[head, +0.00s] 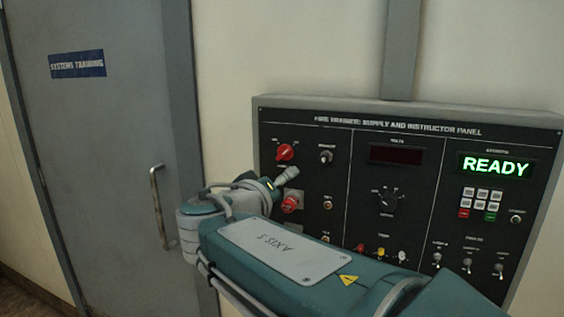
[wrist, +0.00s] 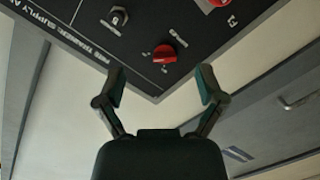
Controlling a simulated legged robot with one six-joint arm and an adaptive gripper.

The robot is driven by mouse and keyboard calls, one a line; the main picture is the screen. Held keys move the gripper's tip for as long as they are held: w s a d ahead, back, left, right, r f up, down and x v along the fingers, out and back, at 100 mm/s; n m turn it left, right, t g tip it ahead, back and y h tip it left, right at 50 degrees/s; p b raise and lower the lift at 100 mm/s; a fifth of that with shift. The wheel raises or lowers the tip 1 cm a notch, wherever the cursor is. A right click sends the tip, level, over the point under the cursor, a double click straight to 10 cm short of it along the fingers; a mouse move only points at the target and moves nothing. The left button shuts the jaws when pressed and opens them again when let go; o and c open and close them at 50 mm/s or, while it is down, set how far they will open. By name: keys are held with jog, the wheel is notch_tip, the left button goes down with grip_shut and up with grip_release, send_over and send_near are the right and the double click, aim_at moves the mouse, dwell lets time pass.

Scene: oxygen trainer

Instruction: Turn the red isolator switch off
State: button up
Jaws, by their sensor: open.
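The red isolator switch (head: 285,152) is a red rotary knob at the upper left of the black panel (head: 338,142). In the head view its grip slants up to the right. In the wrist view the red switch (wrist: 164,54) lies ahead of the gap between my fingers. My gripper (wrist: 162,86) is open and empty, with its two fingers spread apart. The fingers do not appear to touch the switch. In the head view my teal arm crosses in front of the panel and hides part of its lower left.
A second red knob (head: 290,204) sits below the switch, with my wrist close by. A green READY display (head: 495,166) is lit. A grey door (head: 110,150) with a handle (head: 160,207) stands left.

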aim_at(281, 156)
jog(key=shift+t, duration=0.8)
jog(key=w, duration=0.3)
jog(key=w+r, duration=0.1)
jog(key=w, duration=0.7)
jog(key=shift+r, duration=0.4)
jog(key=shift+s+d, duration=0.1)
jog(key=c, duration=1.2)
